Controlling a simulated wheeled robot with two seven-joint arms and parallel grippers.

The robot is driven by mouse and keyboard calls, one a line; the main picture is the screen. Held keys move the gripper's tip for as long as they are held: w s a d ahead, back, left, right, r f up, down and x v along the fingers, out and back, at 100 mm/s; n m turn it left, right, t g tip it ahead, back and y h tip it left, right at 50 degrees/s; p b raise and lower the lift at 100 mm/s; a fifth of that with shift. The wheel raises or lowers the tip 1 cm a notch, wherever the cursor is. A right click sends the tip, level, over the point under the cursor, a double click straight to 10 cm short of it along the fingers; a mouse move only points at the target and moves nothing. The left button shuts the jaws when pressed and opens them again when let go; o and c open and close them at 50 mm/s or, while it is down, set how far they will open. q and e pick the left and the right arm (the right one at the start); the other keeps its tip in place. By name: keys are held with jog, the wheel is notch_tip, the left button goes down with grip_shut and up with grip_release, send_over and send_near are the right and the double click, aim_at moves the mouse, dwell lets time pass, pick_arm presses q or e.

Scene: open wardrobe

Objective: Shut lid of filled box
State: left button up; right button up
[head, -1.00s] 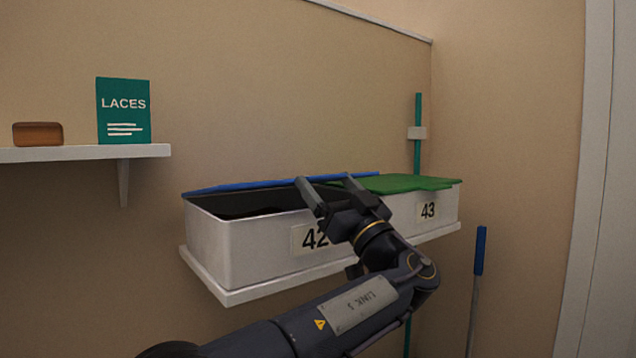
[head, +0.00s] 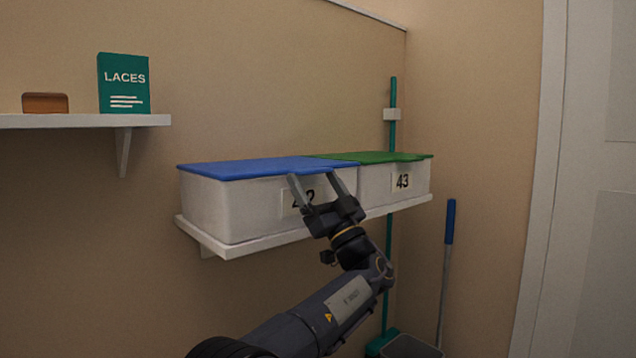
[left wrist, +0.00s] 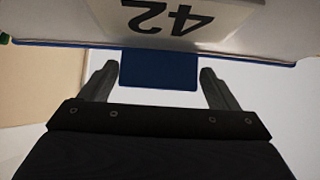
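The white box labelled 42 (head: 235,208) stands on a white wall shelf. Its blue lid (head: 245,167) lies flat over the top, and the contents are hidden. My left gripper (head: 314,178) is in front of the box's right part, fingertips up near the lid's front edge, partly covering the label. In the left wrist view the label is upside down, and a blue tab (left wrist: 158,71) of the lid shows between the two spread fingers, with gaps on both sides. The left gripper is open and empty. My right gripper is in neither view.
A white box labelled 43 (head: 378,182) with a green lid (head: 375,157) stands right of box 42. A left shelf (head: 70,121) holds a teal LACES box (head: 124,84) and a brown block (head: 45,103). A broom and a blue-handled dustpan (head: 450,222) stand at right.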

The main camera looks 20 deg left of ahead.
pick_arm(q)
jog(key=shift+o, duration=1.2)
jog(key=shift+w+a+f, duration=0.15)
jog(key=shift+a+f, duration=0.25)
jog(key=shift+f, duration=0.1)
jog(key=shift+o, duration=0.6)
jog(key=shift+a, duration=0.2)
jog(key=shift+s+r, duration=0.15)
jog(key=shift+s, duration=0.05)
jog(key=shift+s+d, duration=0.1)
jog(key=shift+d, duration=0.2)
jog(key=v, duration=0.7)
jog(key=shift+f, duration=0.25)
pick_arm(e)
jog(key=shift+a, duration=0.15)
pick_arm(q)
jog(key=shift+s, duration=0.1)
